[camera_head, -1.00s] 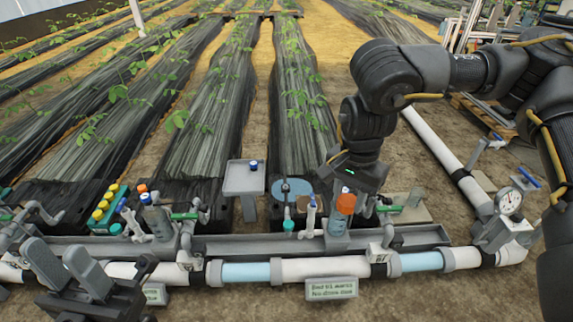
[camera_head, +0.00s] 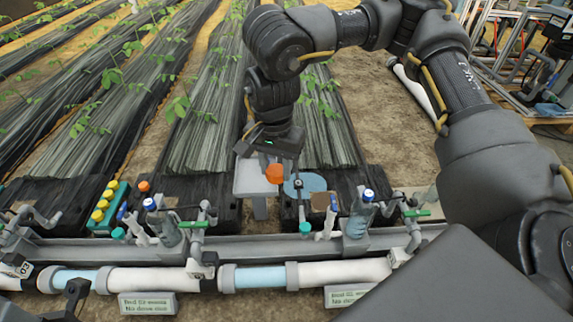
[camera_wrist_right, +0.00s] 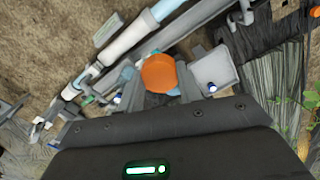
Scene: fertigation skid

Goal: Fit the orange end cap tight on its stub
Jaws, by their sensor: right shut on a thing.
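My right gripper (camera_head: 274,160) points down with its jaws shut on an orange cap (camera_head: 275,174). The cap shows as a round orange face between the fingers in the right wrist view (camera_wrist_right: 158,73). In the head view it overlaps the right edge of the small grey tray stand (camera_head: 250,188); its height above it is hard to tell. A smaller orange piece (camera_head: 143,186) is by the left crate. I cannot tell which fitting is the cap's stub. Only a dark part of what may be my left gripper (camera_head: 76,292) shows at bottom left; its jaws cannot be made out.
A grey trough (camera_head: 270,246) and a white and blue pipe (camera_head: 150,280) run across the front. Blue-topped units (camera_head: 368,196) and green-handled valves (camera_head: 196,224) rise from the trough. A crate with yellow caps (camera_head: 104,206) is at left. A blue disc (camera_head: 308,183) lies right of the tray stand.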

